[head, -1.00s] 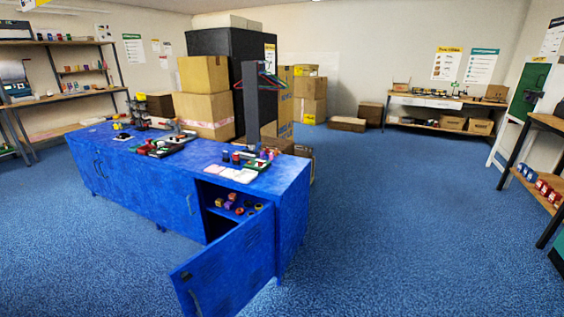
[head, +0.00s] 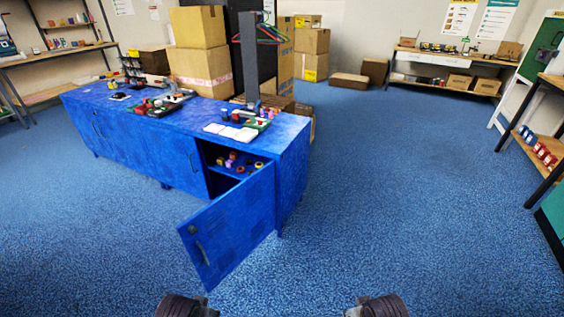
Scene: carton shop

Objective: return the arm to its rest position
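My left gripper (head: 187,306) shows only in part at the bottom edge of the head view, left of the middle. My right gripper (head: 378,306) shows in part at the bottom edge, right of the middle. Both are dark, stand apart over the floor and touch nothing that I can see. Their fingers are cut off or too small to tell if they are open or shut. Nothing is seen held in either one.
A blue cabinet (head: 135,137) stands ahead to the left, small items on top. Its door (head: 232,228) hangs open towards me, showing small items on a shelf. Carpet (head: 420,190) is clear to the right. A shelf unit (head: 545,145) stands at the right edge.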

